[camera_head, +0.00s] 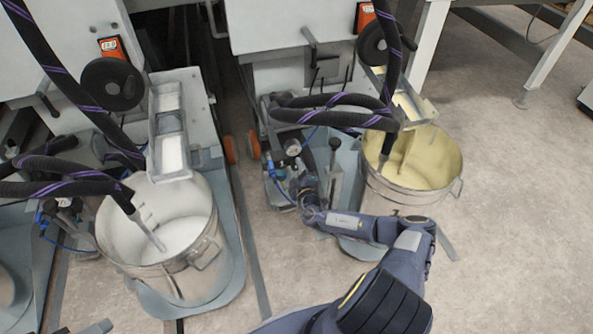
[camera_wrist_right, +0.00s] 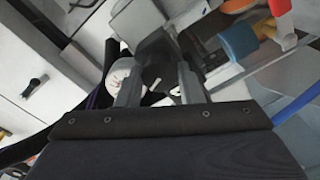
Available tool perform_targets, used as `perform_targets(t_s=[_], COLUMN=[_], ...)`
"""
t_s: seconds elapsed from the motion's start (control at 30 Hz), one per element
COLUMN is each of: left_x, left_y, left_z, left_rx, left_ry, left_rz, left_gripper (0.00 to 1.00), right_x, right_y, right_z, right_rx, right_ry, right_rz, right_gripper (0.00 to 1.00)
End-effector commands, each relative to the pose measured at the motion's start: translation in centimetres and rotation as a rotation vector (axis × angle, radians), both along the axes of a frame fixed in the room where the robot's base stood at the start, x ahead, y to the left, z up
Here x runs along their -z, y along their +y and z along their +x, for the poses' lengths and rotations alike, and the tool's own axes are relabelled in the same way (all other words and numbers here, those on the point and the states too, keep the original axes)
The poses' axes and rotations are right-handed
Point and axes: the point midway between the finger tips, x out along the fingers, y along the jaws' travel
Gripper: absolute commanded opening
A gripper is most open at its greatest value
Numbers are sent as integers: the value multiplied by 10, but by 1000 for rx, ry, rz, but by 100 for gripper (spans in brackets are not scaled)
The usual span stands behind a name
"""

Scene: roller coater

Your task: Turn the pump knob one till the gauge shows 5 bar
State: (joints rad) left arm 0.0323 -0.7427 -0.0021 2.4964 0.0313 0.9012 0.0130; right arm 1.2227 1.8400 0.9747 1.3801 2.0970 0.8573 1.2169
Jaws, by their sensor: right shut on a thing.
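My right gripper (camera_head: 299,180) reaches from the lower right to the pump beside the cream-filled bucket. In the right wrist view its two fingers (camera_wrist_right: 158,82) are shut on a dark knob (camera_wrist_right: 154,54). In the head view the knob is hidden by the gripper and pump parts. A small round gauge with a pale face (camera_head: 293,147) sits just above the gripper; its needle is too small to read. A white round part, likely the gauge (camera_wrist_right: 121,72), shows left of the fingers, partly covered. My left gripper is not in view.
The bucket of cream-coloured fluid (camera_head: 450,160) stands right of the pump, and a bucket of white fluid (camera_head: 110,232) stands left. Black hoses with purple stripes (camera_head: 335,101) hang above the gripper. An orange wheel (camera_head: 253,145) is close left. Floor at right is clear.

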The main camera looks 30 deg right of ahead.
Motion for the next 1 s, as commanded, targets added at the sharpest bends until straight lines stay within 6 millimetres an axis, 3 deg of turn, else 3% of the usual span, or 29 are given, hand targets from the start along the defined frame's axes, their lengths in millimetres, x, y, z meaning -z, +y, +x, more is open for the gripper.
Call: perform_targets(t_s=[0.4, 1.0], left_x=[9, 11], left_y=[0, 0], left_z=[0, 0], left_rx=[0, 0], left_ry=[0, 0], left_rz=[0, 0], left_gripper=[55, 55], right_x=[2, 1], right_y=[0, 0], right_z=[-1, -1], right_rx=[1, 0], right_ry=[-60, -76], right_rz=[261, 333], right_gripper=[11, 11])
